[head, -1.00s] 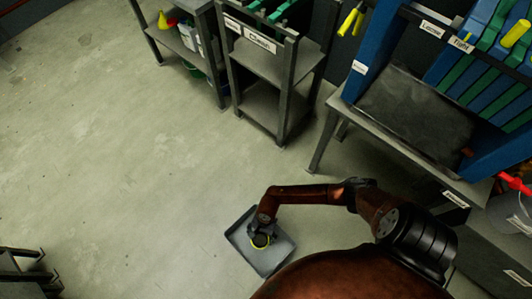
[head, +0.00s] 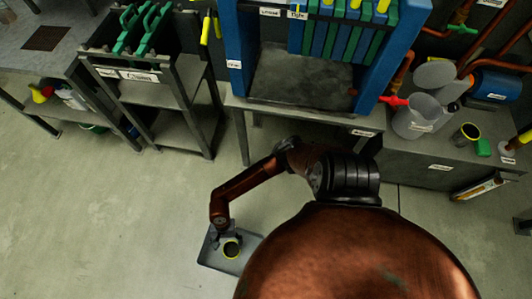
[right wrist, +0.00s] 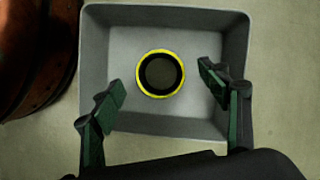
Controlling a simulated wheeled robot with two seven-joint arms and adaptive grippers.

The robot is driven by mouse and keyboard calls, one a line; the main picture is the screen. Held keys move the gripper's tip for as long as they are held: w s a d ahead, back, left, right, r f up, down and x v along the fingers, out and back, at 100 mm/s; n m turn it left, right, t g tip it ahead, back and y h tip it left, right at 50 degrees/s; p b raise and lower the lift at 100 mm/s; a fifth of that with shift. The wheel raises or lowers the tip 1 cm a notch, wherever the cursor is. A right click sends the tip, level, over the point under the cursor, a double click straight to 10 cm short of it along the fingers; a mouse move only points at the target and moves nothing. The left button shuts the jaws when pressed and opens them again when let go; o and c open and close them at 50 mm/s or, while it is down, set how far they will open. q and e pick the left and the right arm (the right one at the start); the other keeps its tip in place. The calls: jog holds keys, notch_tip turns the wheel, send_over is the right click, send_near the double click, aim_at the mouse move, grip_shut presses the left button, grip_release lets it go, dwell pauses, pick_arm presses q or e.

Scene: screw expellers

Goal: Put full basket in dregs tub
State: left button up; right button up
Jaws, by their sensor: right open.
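A basket with a yellow rim (head: 232,249) stands in a shallow grey tray (head: 216,263) near the bottom of the head view. In the right wrist view the basket (right wrist: 160,75) sits near the middle of the tray (right wrist: 110,30), seen from above. Its inside looks dark grey; I cannot tell how full it is. My right gripper (right wrist: 168,98) is open, with its green-padded fingers apart, left and right of the basket and short of it. In the head view my right gripper (head: 222,235) is over the tray. I cannot identify the dregs tub; the labels are too small to read.
A blue press (head: 233,45) stands on a table. Dark racks (head: 180,130) stand left. The left floor is clear.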

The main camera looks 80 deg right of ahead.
jog(key=w+a+r+m+t+y, duration=0.1)
jog(key=a+r+m+t+y, duration=0.5)
jog(key=a+r+m, duration=0.65)
jog(key=w+r+m+t, duration=0.6)
jog(key=r+m, duration=0.4)
jog(key=r, duration=0.1)
jog(key=s+d+f+m+h, duration=0.2)
jog(key=d+m+h, duration=0.2)
jog(key=d+m, duration=0.6)
jog(key=s+d+f+m+h, duration=0.15)
jog(key=d+m+h, duration=0.35)
jog(key=d+m, duration=0.5)
jog(key=s+d+f+m+g, duration=0.2)
jog(key=s+f+m, duration=0.15)
jog(key=s, duration=0.25)
jog(key=s+d+f+m+g, duration=0.2)
jog(key=s+d+m, duration=0.1)
jog(key=s+m, duration=0.3)
jog(key=s+a+m+g+y, duration=0.1)
jog(key=s+m+g, duration=0.3)
jog(key=s, duration=0.8)
jog(key=shift+s+a, duration=0.35)
jog(key=shift+a, duration=0.5)
